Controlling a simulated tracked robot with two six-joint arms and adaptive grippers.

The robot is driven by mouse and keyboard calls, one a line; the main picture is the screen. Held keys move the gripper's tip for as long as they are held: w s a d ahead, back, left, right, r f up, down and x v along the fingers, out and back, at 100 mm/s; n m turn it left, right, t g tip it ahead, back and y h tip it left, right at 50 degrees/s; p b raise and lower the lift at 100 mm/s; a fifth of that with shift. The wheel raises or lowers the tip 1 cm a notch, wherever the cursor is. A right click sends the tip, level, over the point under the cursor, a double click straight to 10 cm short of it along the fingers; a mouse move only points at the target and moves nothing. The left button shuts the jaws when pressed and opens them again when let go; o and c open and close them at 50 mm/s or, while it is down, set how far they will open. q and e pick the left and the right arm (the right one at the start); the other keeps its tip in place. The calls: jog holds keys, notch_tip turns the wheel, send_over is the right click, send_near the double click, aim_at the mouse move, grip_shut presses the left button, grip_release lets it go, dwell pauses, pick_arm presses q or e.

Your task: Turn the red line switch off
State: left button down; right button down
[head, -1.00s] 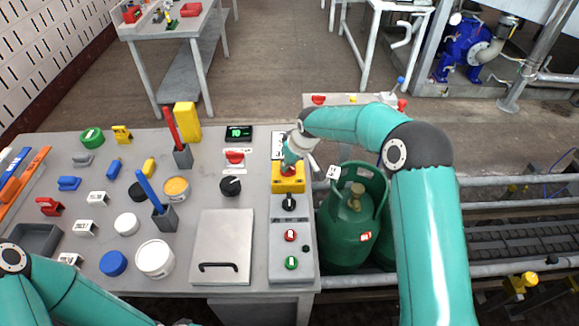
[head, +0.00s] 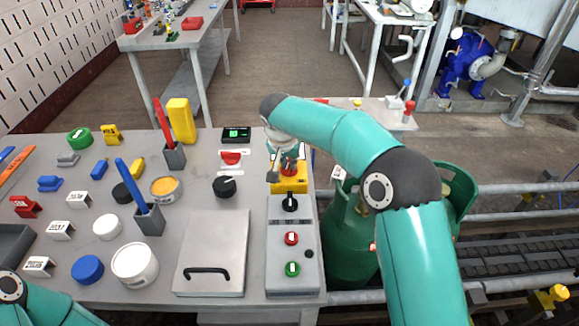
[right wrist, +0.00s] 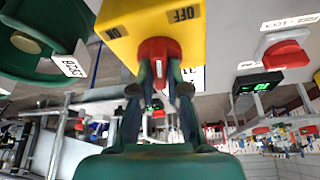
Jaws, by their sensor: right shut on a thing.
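A yellow switch box (head: 290,186) with a red rotary knob (right wrist: 158,50) sits at the back right of the grey bench. The right wrist view shows the box (right wrist: 150,18) upside down, with an OFF mark beside the knob. My right gripper (right wrist: 158,76) is shut on the red knob, one finger on each side. In the head view my right gripper (head: 284,168) is at the box, and it partly hides the knob. Another red knob (head: 231,158) sits to its left, below the green display (head: 237,134). My left arm shows at lower left, its gripper out of frame.
A control panel (head: 293,265) with black, red and green knobs is in front of the yellow box. Green gas cylinders (head: 350,245) stand right of the bench. A lidded plate (head: 213,250), cups and small blocks fill the bench to the left.

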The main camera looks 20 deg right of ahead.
jog(key=m, duration=0.2)
jog(key=shift+a+m+g+h, duration=0.1)
jog(key=shift+m+g+h, duration=0.3)
jog(key=shift+m+g+h+p, duration=0.3)
jog(key=shift+m+g+p, duration=0.2)
jog(key=shift+m+p, duration=0.75)
jog(key=shift+m, duration=0.45)
jog(key=shift+a, duration=0.1)
jog(key=c, duration=1.2)
grip_release()
jog(key=shift+o, duration=0.2)
jog(key=v, duration=1.1)
jog(key=shift+a+r, duration=0.2)
jog(key=shift+r, duration=0.15)
